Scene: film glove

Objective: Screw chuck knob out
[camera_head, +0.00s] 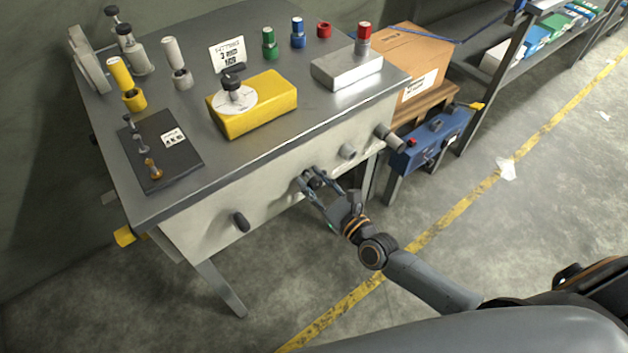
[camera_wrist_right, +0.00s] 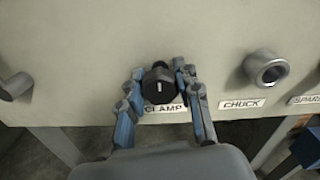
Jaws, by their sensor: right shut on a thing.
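My right gripper (camera_head: 312,178) is at the front panel of the workbench, shut on a dark knob. In the right wrist view the fingers of the gripper (camera_wrist_right: 163,84) stand on both sides of this black knob (camera_wrist_right: 160,86), above a label reading CLAMP (camera_wrist_right: 165,108). To its right, above a label reading CHUCK (camera_wrist_right: 242,104), a grey round fitting with a hollow end (camera_wrist_right: 266,70) sticks out of the panel, apart from my fingers. This chuck fitting (camera_head: 347,151) also shows in the head view. My left gripper is not in view.
A yellow block (camera_head: 265,113) and a black plate (camera_head: 165,172) lie on the bench top. A blue box (camera_head: 432,138) stands right of the bench.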

